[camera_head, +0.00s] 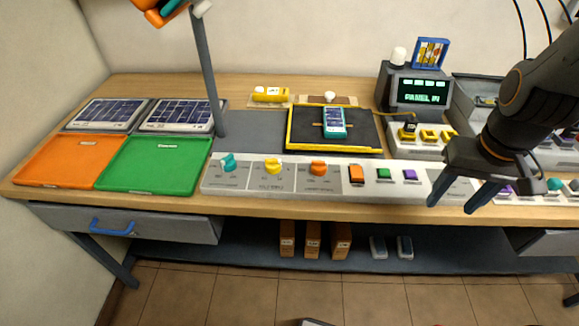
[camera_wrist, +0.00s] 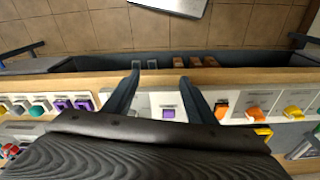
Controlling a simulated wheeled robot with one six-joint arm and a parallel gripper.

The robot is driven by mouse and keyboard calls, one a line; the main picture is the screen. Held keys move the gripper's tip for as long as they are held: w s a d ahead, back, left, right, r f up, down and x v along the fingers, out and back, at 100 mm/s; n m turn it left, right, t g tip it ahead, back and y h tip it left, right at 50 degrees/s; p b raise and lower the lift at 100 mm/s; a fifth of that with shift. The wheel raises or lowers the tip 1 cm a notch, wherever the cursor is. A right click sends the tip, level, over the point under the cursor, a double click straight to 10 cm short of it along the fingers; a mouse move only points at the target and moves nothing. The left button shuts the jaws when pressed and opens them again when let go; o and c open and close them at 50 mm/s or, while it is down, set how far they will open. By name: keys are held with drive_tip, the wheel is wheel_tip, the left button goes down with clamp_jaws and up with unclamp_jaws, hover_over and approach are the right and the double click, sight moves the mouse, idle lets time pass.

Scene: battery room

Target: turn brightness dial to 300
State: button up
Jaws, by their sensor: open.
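A long white control panel (camera_head: 340,184) runs along the front of the bench. Its left part has a teal dial (camera_head: 229,163), a yellow dial (camera_head: 273,166) and an orange dial (camera_head: 318,168). Another teal dial (camera_head: 554,185) is at the far right. The labels are too small to tell which dial is brightness. My gripper (camera_head: 458,203) is open and empty, pointing down in front of the panel, right of the purple button (camera_head: 410,175). In the wrist view the open fingers (camera_wrist: 160,80) flank a purple button (camera_wrist: 168,113); orange (camera_wrist: 256,112) and yellow (camera_wrist: 292,112) dials lie to the right.
Orange (camera_head: 63,162) and green (camera_head: 150,166) trays lie at the left with solar panels behind. A grey post (camera_head: 205,75) rises near them. A yellow-edged black mat (camera_head: 300,138) holds a teal meter (camera_head: 334,122). A lit display (camera_head: 421,92) stands behind. Boxes sit on the lower shelf.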

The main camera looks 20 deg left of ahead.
drive_tip(key=w+a+r+n, duration=0.1)
drive_tip(key=w+a+n, duration=0.6)
drive_tip(key=a+n, duration=0.6)
drive_tip(key=n+g+p, duration=0.1)
drive_tip(key=n+p, duration=0.1)
drive_tip(key=n, duration=1.3)
hover_over(320, 161)
drive_tip(key=shift+d+r, duration=0.1)
drive_tip(key=shift+d, duration=0.3)
drive_tip(key=shift+s+a+n, duration=0.1)
drive_tip(key=shift+a+n, duration=0.25)
drive_tip(key=shift+n, duration=0.05)
drive_tip(key=shift+a+f, duration=0.1)
drive_tip(key=shift+f, duration=0.2)
drive_tip(key=shift+f+p, duration=0.9)
drive_tip(key=shift+f, duration=2.75)
drive_tip(key=c, duration=1)
